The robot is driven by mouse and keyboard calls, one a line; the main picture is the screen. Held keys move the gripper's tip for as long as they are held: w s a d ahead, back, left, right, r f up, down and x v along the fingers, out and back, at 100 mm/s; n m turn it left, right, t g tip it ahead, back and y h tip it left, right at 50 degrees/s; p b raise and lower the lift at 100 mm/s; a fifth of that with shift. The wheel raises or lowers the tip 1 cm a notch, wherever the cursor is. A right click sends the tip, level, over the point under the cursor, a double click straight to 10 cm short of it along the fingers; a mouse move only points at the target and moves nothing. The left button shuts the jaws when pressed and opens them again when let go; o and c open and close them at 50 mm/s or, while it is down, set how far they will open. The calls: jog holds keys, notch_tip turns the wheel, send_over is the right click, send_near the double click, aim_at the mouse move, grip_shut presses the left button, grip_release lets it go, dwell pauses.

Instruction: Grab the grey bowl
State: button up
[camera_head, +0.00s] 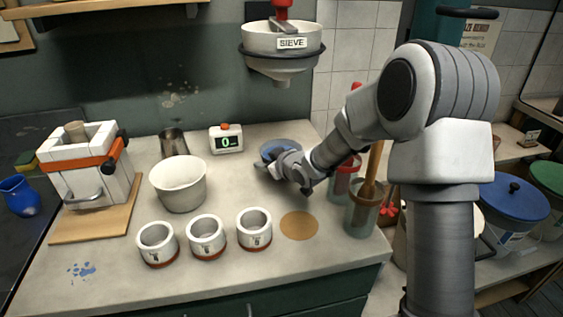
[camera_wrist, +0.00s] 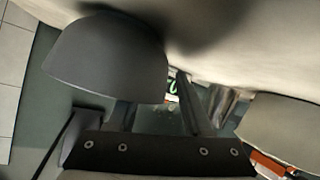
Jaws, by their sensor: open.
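The grey bowl (camera_head: 282,147) stands on the counter towards the back, right of the small timer. In the head view it looks blue-grey, and my gripper (camera_head: 264,167) partly covers its near side. In the wrist view the picture is upside down and the bowl (camera_wrist: 105,60) fills the upper left, close to the camera. My gripper (camera_wrist: 160,108) has its two fingers spread. The left finger meets the bowl's rim in the picture, and its tip is hidden there. The right finger is clear of the bowl. I cannot tell whether the left finger touches it.
A large white bowl (camera_head: 180,187) stands left, with a metal cup (camera_head: 173,144) behind it. The timer (camera_head: 226,139) is between. Several white labelled jars (camera_head: 206,239) line the front. A glass jar of tools (camera_head: 361,214) stands right.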

jog(key=shift+c, duration=0.2)
grip_shut()
